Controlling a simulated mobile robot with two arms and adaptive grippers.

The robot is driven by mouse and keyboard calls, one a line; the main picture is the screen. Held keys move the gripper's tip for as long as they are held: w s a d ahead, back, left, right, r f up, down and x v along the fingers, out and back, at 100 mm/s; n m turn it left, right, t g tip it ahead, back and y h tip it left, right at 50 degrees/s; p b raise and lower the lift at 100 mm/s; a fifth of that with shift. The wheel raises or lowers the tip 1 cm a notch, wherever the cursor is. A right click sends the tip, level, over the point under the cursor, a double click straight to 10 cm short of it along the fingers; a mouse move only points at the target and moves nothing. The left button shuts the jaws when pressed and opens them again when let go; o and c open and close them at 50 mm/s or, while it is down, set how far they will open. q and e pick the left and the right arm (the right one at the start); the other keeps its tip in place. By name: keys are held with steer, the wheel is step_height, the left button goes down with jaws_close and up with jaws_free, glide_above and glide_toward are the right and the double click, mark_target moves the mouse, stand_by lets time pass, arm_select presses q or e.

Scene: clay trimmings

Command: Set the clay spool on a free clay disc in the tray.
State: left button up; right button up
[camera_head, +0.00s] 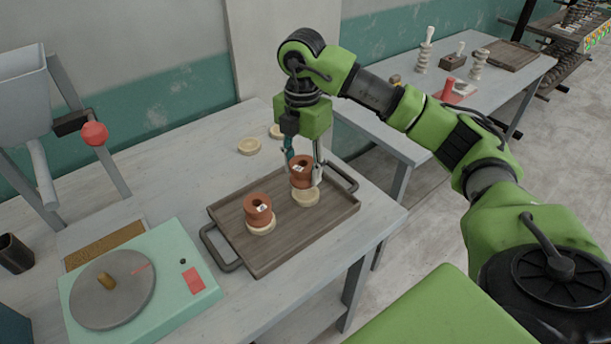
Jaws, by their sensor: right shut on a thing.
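My right gripper (303,171) points down over the tray and is shut on a reddish-brown clay spool (300,177) with a dark hole in its top and a small white label. The spool is upright, directly over a pale clay disc (306,198) in the right part of the wooden tray (285,245). I cannot tell whether the spool touches this disc or hangs just above it. Another clay spool (257,213) with a label stands upright on a second pale disc (262,229) in the left part of the tray. My left gripper is not in view.
A green wheel unit with a grey turntable (125,290) stands at the left front. The tray has dark metal handles (219,250). A second table (400,140) with several items is behind my right arm.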

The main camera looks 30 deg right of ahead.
mark_target(305, 178)
steer(key=shift+w+d+f, duration=0.3)
steer(key=shift+d+f, duration=0.1)
steer(key=shift+f, duration=0.15)
steer(key=f, duration=0.1)
steer(key=f+p, duration=0.1)
steer(key=f, duration=0.1)
steer(key=shift+w+d+p, duration=0.15)
steer(key=shift+d+p, duration=0.15)
steer(key=shift+f, duration=0.5)
steer(key=shift+f, duration=0.1)
steer(key=o, duration=1.3)
